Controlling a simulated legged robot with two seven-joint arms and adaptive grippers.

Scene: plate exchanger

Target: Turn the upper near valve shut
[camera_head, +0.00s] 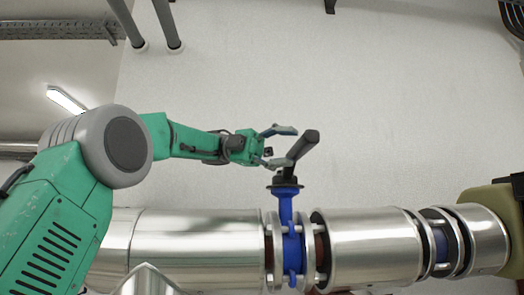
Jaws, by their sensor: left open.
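The valve has a blue body (291,240) clamped between flanges in a shiny horizontal pipe, with a black stem on top. Its dark grey lever handle (305,146) runs from the stem up and to the right in the picture. My left gripper (289,146) comes in from the left above the pipe. Its fingers are apart, one above the other, with the tips close to the left side of the handle. The lower finger overlaps the handle's base in the picture; I cannot tell whether they touch. My right gripper is out of view.
The silver pipe (195,240) spans the lower part of the view, with a second flanged joint (441,243) to the right. An olive-coloured part (490,199) stands at the right edge. The space above the pipe in front of the pale wall (400,95) looks clear.

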